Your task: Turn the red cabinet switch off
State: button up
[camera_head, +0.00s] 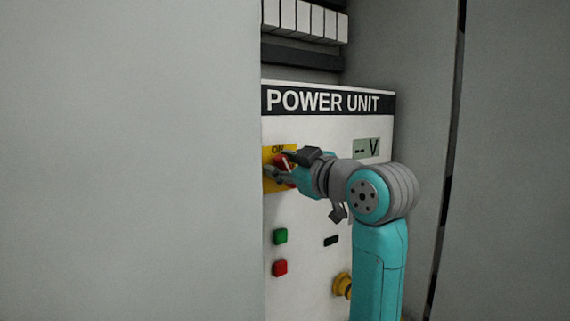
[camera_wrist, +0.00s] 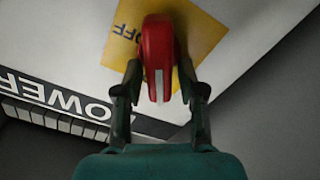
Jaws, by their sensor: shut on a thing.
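The red switch (camera_wrist: 158,58) is a rotary handle with a white line on its grip, set on a yellow plate (camera_wrist: 205,35) with the word OFF beside it in the wrist view. In the head view the red switch (camera_head: 281,163) is mostly hidden by my gripper (camera_head: 280,170), which reaches it from the right. In the wrist view my gripper (camera_wrist: 160,92) has one finger on each side of the red handle and is shut on it. The handle's white line lies along the direction of the fingers and points away from the word OFF.
A grey cabinet door (camera_head: 130,160) stands close on the left. A grey wall (camera_head: 420,110) is on the right.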

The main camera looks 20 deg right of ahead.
jog(key=n, duration=0.4)
jog(key=f+n, duration=0.1)
jog(key=n, duration=0.1)
jog(key=shift+s+a, duration=0.1)
jog(key=shift+a, duration=0.25)
jog(key=n, duration=0.5)
jog(key=shift+f+n, duration=0.3)
jog(key=shift+f, duration=0.1)
jog(key=shift+c, duration=0.2)
jog(key=o, duration=0.9)
jog(key=shift+c, duration=0.2)
jog(key=v, duration=1.2)
